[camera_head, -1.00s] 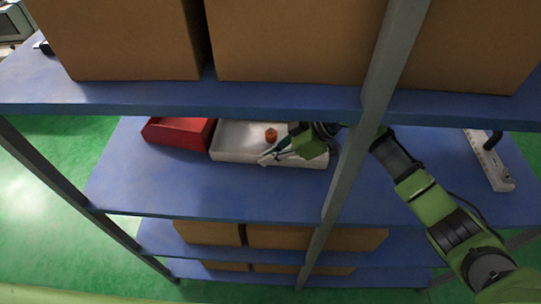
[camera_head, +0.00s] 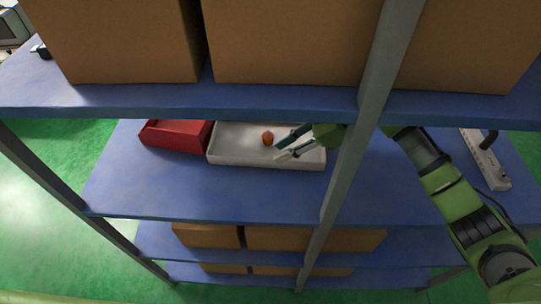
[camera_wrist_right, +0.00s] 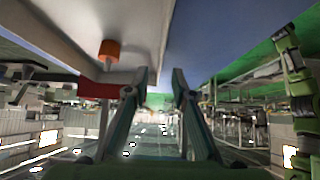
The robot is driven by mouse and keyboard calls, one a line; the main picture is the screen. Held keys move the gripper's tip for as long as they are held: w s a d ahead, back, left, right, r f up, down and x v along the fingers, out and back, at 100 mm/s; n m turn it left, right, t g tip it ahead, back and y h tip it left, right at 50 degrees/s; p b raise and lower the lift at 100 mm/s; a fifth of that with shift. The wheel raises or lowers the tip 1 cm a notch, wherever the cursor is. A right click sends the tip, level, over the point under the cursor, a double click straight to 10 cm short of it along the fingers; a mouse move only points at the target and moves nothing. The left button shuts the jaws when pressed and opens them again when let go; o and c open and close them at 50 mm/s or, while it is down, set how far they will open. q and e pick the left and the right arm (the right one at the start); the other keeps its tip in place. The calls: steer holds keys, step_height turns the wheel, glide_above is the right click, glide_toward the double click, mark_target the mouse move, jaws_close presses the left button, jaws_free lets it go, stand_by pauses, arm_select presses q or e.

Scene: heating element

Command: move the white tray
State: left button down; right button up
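The white tray (camera_head: 225,159) sits on the middle blue shelf, to the right of a red bin, and also shows at the upper left of the right wrist view (camera_wrist_right: 60,45). An orange object (camera_head: 267,138) stands inside it and appears in the wrist view too (camera_wrist_right: 109,50). My right gripper (camera_head: 277,151) is over the tray's right half, near the front wall. In the wrist view its two fingers (camera_wrist_right: 162,76) are apart with nothing held; the tray's wall edge lies close to their tips. I cannot tell whether they touch it. My left gripper is not in view.
The red bin (camera_head: 173,135) is close against the tray's left side. A grey upright post (camera_head: 343,180) stands in front, beside my right arm. Cardboard boxes (camera_head: 290,40) fill the shelf above. A white power strip (camera_head: 487,160) lies at the far right. The shelf front is clear.

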steer(key=v, duration=0.5)
stand_by(0.5)
